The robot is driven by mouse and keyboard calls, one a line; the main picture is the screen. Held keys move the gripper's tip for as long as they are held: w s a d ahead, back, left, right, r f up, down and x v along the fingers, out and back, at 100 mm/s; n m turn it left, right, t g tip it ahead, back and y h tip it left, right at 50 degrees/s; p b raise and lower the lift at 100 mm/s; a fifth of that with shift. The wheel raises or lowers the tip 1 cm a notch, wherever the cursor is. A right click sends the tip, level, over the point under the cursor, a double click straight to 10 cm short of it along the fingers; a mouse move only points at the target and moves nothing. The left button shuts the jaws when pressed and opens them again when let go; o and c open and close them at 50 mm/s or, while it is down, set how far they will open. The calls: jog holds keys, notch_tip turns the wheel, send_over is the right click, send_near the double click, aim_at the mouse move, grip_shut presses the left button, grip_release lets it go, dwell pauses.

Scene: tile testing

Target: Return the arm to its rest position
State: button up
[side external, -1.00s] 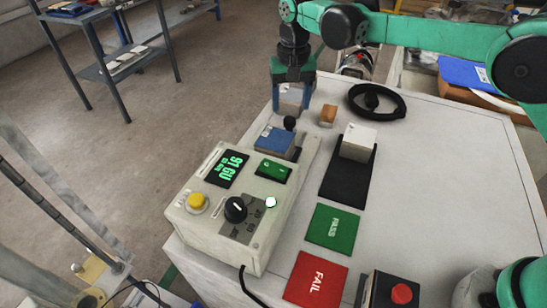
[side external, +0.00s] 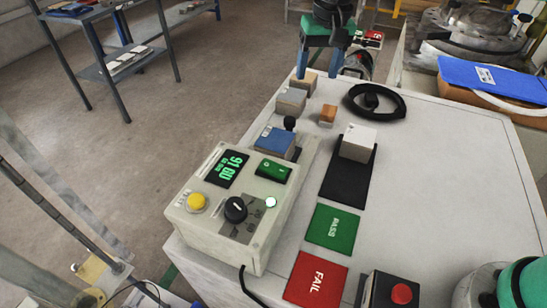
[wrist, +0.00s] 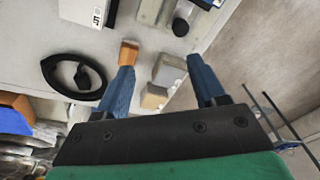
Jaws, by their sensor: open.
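My gripper (side external: 318,66) is at the top of the side external view, above the far end of the white table (side external: 445,190). Its two blue fingers are apart with nothing between them. In the wrist view my gripper (wrist: 160,80) also shows open and empty. A grey block (side external: 290,100) and a tan block (side external: 304,82) sit at the table's far left edge, below the gripper. A small orange-brown block (side external: 328,114) stands just right of them. My upper arm links are mostly out of the side external view.
A meter box (side external: 230,205) with a green display stands at the left edge, beside a blue-topped block (side external: 275,142). A white block (side external: 357,143) sits on a black pad (side external: 345,185). Green PASS (side external: 333,228) and red FAIL (side external: 315,279) mats lie in front.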

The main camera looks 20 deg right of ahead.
jog(key=s+d+n+t, duration=0.1)
jog(key=s+d, duration=0.3)
jog(key=s, duration=0.4)
jog(key=s+d+f+n+t, duration=0.1)
jog(key=s+d+t, duration=0.3)
jog(key=s, duration=0.4)
jog(key=shift+s+d+f, duration=0.25)
jog(key=shift+s, duration=0.05)
